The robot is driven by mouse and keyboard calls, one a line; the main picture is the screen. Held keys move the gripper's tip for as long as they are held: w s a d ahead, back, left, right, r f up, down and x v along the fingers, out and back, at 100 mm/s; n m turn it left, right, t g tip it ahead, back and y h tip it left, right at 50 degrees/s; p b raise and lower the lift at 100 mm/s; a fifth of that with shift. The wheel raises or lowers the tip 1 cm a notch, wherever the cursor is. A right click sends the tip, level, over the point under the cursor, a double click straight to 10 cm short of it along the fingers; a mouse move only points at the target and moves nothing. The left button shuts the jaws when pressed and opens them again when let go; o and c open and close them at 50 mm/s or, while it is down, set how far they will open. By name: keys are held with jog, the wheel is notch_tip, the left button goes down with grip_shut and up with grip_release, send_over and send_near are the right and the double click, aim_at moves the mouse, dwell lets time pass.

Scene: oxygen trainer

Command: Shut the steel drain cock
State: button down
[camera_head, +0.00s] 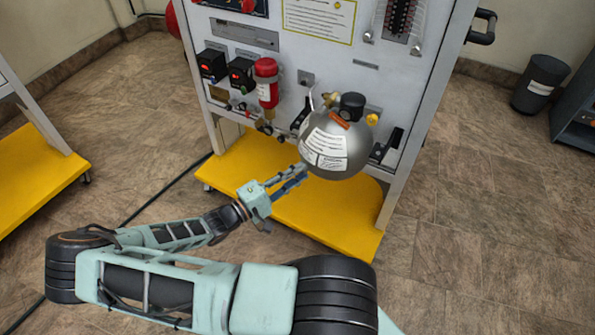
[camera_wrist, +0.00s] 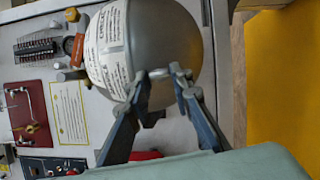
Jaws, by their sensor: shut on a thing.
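A round grey steel tank (camera_head: 335,150) with white labels is on the front of the trainer panel. It also fills the upper middle of the wrist view (camera_wrist: 170,45). The small steel drain cock (camera_wrist: 160,75) sits at the tank's underside, between my fingertips. My gripper (camera_head: 301,172) reaches to the tank's lower left side and is shut on the cock; its two blue-grey fingers also show in the wrist view (camera_wrist: 160,84). In the head view the cock is hidden by the fingers and tank. Its handle angle cannot be made out.
A yellow base shelf (camera_head: 330,218) lies below. A black bin (camera_head: 540,84) stands on the right floor.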

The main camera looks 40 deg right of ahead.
jog(key=shift+m, duration=0.3)
jog(key=c, duration=1.7)
grip_release()
jog(key=shift+a, duration=0.1)
jog(key=a, duration=1.2)
jog(key=shift+f, duration=0.25)
jog(key=shift+c, duration=0.2)
